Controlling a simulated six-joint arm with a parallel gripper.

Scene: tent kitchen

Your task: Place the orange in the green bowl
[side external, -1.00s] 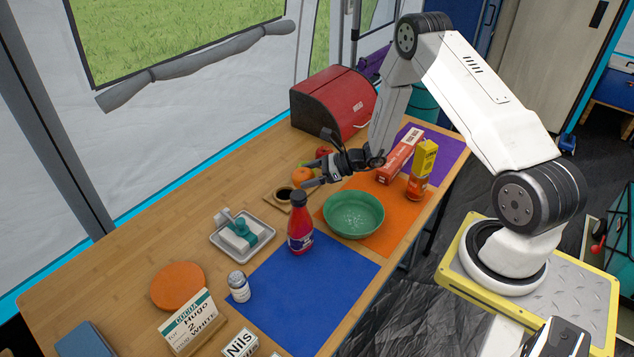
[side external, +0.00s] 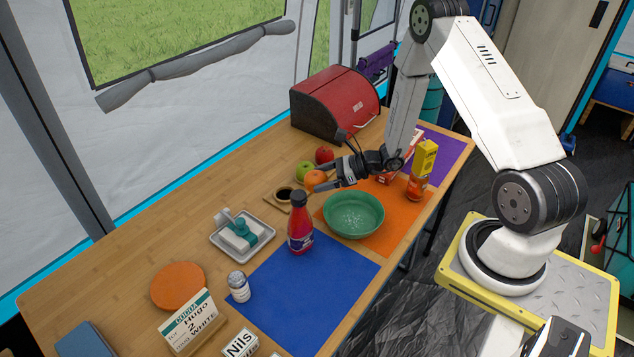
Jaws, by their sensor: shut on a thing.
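The orange (side external: 316,178) is between the fingers of my gripper (side external: 322,180), which is shut on it. The gripper reaches in from the right and holds the orange behind and to the left of the green bowl. The green bowl (side external: 354,216) sits on the orange mat and looks empty. How far the orange is above the table is hard to tell.
A green apple (side external: 304,171) and a red apple (side external: 324,155) lie just behind the orange. A red bread box (side external: 335,103) is at the back.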

